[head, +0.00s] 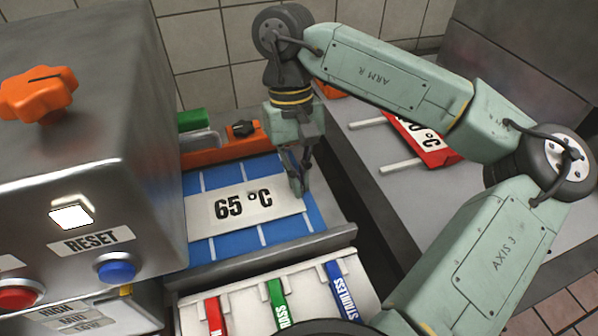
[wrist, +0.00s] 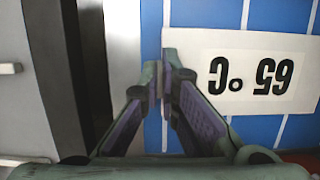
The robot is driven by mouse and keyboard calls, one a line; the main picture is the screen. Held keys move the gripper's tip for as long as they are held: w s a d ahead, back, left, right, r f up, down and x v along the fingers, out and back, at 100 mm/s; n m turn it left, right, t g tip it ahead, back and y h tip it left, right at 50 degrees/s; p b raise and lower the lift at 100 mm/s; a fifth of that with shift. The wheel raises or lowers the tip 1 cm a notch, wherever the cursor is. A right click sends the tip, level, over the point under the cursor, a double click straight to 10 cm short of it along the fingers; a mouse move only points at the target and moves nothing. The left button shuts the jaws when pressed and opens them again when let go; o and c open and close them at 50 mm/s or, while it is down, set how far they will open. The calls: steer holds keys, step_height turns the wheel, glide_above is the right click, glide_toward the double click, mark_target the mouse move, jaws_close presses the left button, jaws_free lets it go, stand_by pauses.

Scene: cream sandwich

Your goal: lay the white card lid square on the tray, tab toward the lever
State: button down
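A white card (head: 243,207) marked "65 °C" lies flat across a blue gridded surface (head: 280,230); the card also shows upside down in the wrist view (wrist: 265,75). I cannot tell whether it rests on the surface or sits slightly above it. My gripper (head: 299,186) points down at the card's right end in the head view. In the wrist view its fingertips (wrist: 164,75) are close together at the card's left end, seemingly pinching it. The fingers hide that end, so a tab cannot be made out. No part is clearly identifiable as the lever.
A metal box with an orange knob (head: 38,95) and RESET label stands left. An orange block with a black knob (head: 242,129) lies behind the blue surface. In front is a pale panel with colored strips (head: 278,305). A red-framed card (head: 425,138) lies right, beyond a dark gap.

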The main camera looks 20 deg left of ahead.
steer(key=shift+f+b, duration=0.3)
steer(key=c, duration=1.8)
jaws_free()
steer(key=shift+r, duration=0.1)
